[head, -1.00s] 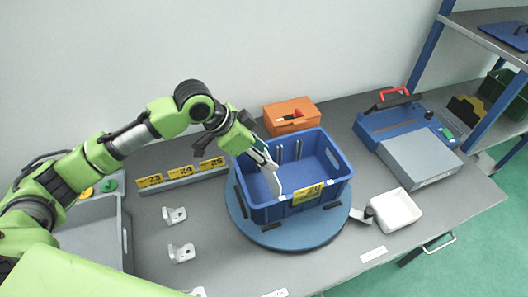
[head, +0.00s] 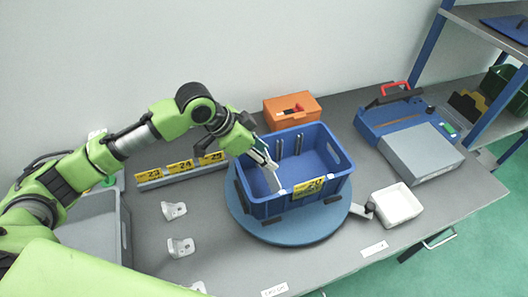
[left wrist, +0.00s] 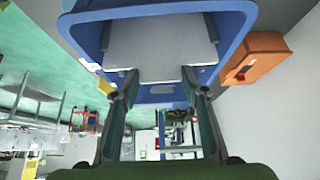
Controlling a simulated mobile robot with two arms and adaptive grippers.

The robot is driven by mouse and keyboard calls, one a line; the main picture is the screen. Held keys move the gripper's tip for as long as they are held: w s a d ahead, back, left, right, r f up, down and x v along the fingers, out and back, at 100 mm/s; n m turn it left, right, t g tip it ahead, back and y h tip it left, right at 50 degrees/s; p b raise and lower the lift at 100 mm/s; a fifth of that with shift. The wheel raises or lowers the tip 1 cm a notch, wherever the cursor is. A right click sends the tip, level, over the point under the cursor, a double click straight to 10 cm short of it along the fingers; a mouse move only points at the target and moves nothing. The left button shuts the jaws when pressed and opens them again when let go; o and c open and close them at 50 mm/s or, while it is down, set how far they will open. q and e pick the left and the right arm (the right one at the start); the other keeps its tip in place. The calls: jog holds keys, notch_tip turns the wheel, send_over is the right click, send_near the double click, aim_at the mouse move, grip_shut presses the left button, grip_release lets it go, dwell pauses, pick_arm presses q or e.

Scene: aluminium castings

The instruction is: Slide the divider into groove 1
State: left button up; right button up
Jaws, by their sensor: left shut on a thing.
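The blue crate (head: 338,190) stands on a round blue turntable (head: 300,234), with a yellow label on its front rim. Pale upright groove strips (head: 299,145) show on its far inner wall. My left gripper (head: 262,158) is above the crate's left part, shut on the light grey divider (head: 272,181). The divider hangs tilted, with its lower part inside the crate. In the left wrist view the divider (left wrist: 160,42) spans between the fingertips, within the crate walls (left wrist: 238,18). Whether its edges sit in a groove I cannot tell. My right gripper is not in view.
An orange box (head: 292,110) stands behind the crate. A white tray (head: 397,206) is at the right, near a dark turntable lever (head: 362,210). A yellow-labelled rail (head: 182,174) and white brackets (head: 174,210) lie left. A blue and grey case (head: 418,150) is at the right back.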

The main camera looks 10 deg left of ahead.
pick_arm(q)
jog(key=shift+f+b, duration=0.4)
jog(key=shift+f, duration=0.7)
jog(key=o, duration=1.3)
jog(key=shift+o, duration=0.2)
jog(key=shift+r, duration=0.1)
jog(key=v, duration=1.2)
